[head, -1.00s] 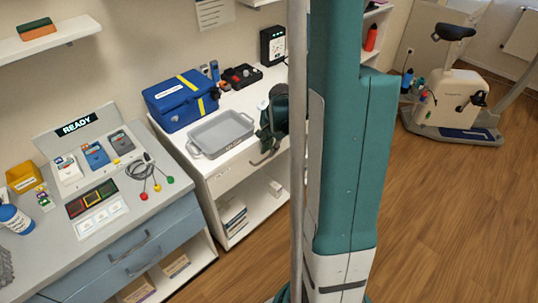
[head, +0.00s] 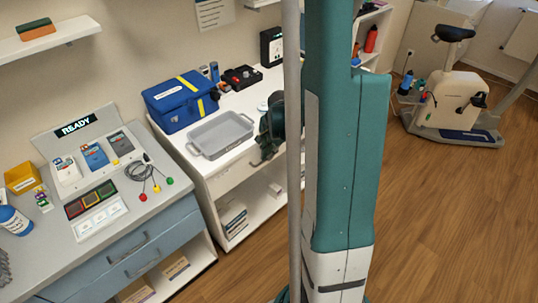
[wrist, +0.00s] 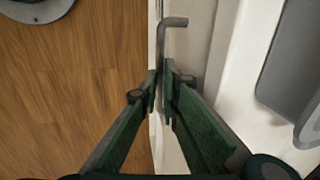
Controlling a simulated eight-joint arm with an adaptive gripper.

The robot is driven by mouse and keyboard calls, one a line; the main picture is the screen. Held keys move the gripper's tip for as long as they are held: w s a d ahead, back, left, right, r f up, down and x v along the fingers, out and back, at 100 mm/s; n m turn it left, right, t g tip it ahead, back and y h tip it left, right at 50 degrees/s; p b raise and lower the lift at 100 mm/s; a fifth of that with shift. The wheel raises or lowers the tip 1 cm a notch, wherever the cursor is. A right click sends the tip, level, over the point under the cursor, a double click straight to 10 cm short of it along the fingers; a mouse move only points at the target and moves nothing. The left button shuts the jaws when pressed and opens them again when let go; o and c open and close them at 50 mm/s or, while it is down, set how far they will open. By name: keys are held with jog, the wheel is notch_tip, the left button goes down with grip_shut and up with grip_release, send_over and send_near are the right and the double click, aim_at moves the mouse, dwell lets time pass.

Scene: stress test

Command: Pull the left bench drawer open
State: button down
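The white bench's left drawer (head: 233,178) appears closed in the head view, below the grey tray. Its grey bar handle (wrist: 161,38) runs up the middle of the wrist view and bends right at its far end. My green gripper (wrist: 160,75) has its two fingertips close together, one on each side of the handle bar, and looks shut on it. In the head view my gripper (head: 266,146) is at the drawer front, partly hidden by my arm and column. The handle's right part is hidden there.
A grey tray (head: 191,149) and a blue case (head: 170,118) stand on the white bench top. A grey console (head: 150,203) with blue drawers stands at the left. Wooden floor (head: 440,220) is clear in front of the bench. An exercise bike (head: 455,103) stands far right.

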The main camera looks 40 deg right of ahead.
jog(key=shift+s, duration=0.2)
jog(key=s+b, duration=0.2)
jog(key=s, duration=3.2)
jog(key=shift+s, duration=0.3)
jog(key=c, duration=2.9)
grip_release()
jog(key=shift+o, duration=0.2)
jog(key=shift+r, duration=0.15)
notch_tip(320, 180, up, 7)
jog(key=s, duration=0.1)
jog(key=shift+s, duration=0.15)
